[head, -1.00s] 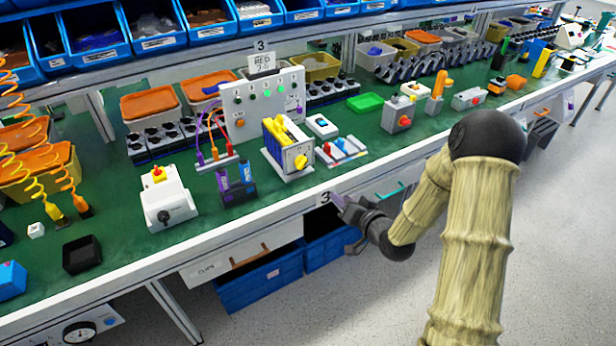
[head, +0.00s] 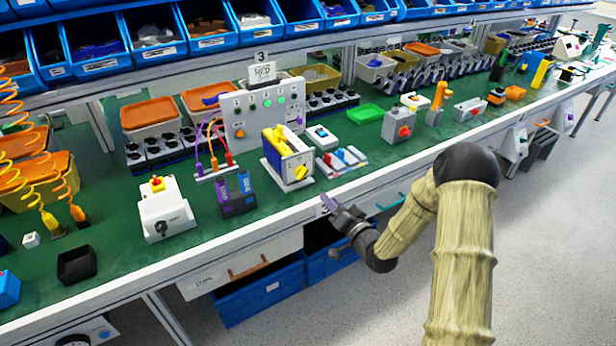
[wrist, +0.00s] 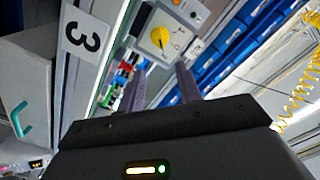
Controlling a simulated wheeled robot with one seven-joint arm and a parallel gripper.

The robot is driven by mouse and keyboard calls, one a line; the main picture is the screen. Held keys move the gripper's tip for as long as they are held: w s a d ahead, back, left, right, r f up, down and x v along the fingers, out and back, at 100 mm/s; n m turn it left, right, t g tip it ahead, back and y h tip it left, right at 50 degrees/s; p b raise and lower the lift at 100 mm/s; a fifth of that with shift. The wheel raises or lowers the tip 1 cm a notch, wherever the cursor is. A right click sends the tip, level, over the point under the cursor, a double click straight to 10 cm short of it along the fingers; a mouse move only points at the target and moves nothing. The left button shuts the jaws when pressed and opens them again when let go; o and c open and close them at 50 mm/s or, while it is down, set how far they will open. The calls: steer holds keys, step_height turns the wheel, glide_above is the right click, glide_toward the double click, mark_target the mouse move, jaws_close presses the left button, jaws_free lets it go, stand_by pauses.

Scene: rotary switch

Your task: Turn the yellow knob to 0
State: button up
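A panel with plugged cables (head: 258,112) stands behind the switch box. A rack of red and blue pieces (head: 342,158) is to its right, and dark blue-purple blocks (head: 236,200) are to its left. A label "3" (wrist: 82,40) is on the bench edge.

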mark_target(305, 174)
steer(key=x, duration=1.3)
steer(key=shift+a+p, duration=0.1)
steer(key=shift+p, duration=0.3)
jaws_close()
